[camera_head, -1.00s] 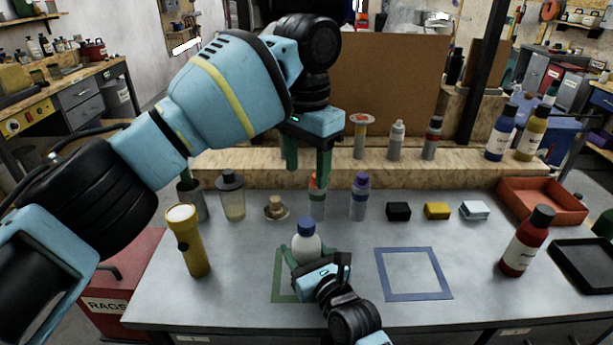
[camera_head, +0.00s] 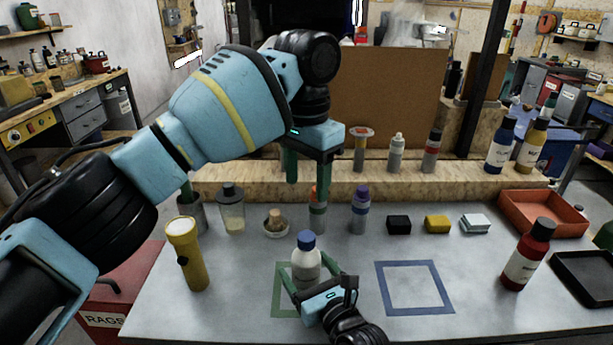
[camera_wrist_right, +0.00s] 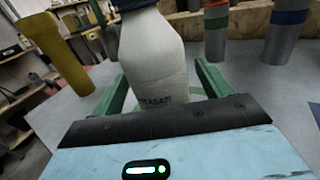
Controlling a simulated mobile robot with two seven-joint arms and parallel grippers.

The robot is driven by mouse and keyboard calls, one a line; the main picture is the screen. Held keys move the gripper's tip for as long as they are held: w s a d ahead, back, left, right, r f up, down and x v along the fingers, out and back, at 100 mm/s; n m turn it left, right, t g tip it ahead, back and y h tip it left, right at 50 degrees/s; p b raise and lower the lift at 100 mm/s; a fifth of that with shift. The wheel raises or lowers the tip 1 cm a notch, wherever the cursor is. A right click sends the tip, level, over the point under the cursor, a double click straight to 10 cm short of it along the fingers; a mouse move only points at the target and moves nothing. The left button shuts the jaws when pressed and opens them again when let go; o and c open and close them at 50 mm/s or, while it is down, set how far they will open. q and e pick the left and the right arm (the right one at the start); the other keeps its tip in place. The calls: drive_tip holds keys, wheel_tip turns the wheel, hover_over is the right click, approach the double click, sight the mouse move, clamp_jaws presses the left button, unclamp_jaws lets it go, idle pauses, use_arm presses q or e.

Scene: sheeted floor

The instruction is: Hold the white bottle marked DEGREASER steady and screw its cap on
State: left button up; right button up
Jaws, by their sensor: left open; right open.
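The white bottle (camera_head: 305,262) stands upright on the bench at the green square outline, with a blue cap (camera_head: 306,239) on its top. In the right wrist view the bottle (camera_wrist_right: 152,58) shows a partly visible label ending in "REASER"; its top is out of frame. My right gripper (camera_head: 307,274) is open, a finger on either side of the bottle's lower part, with gaps visible in the wrist view. My left gripper (camera_head: 307,188) is open and empty, fingers pointing down, and appears above and behind the bottle. Whether the cap is threaded tight cannot be told.
A yellow flashlight (camera_head: 189,258) stands to the left and a red bottle (camera_head: 526,256) to the right. A blue square outline (camera_head: 414,307) is empty. Several small bottles and blocks line the back, before a wooden ledge (camera_head: 250,177). A red tray (camera_head: 541,214) is at right.

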sight(313, 279)
drive_tip(key=shift+v, duration=2.85)
